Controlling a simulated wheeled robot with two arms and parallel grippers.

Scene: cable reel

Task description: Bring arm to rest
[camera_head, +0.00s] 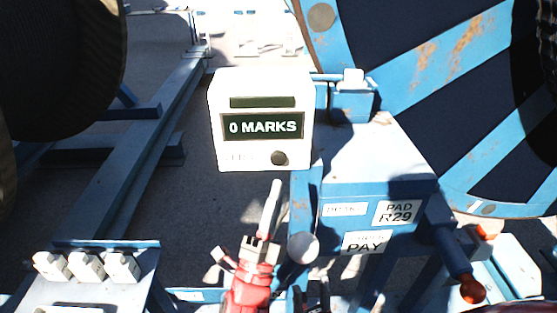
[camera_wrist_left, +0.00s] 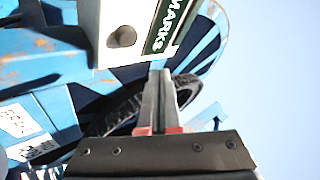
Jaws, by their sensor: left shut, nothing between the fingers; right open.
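My left gripper (camera_head: 273,190) reaches up from the bottom middle in the head view, red at its base with pale fingers together and empty. Its fingertips are just below the white counter box (camera_head: 262,88), which reads "0 MARKS" and has a dark knob. In the left wrist view, the shut fingers (camera_wrist_left: 160,75) point toward the counter box (camera_wrist_left: 115,15), with nothing between them; I cannot tell whether they touch it. My right gripper (camera_head: 312,294) shows only as dark finger parts at the bottom edge, apart and low; the rest is cut off.
A blue stand (camera_head: 375,165) with "PAD R29" and "PAY" labels is right of the counter. A large blue reel (camera_head: 420,80) fills the upper right. A dark reel (camera_head: 60,65) is upper left. A panel with white blocks (camera_head: 85,265) is lower left.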

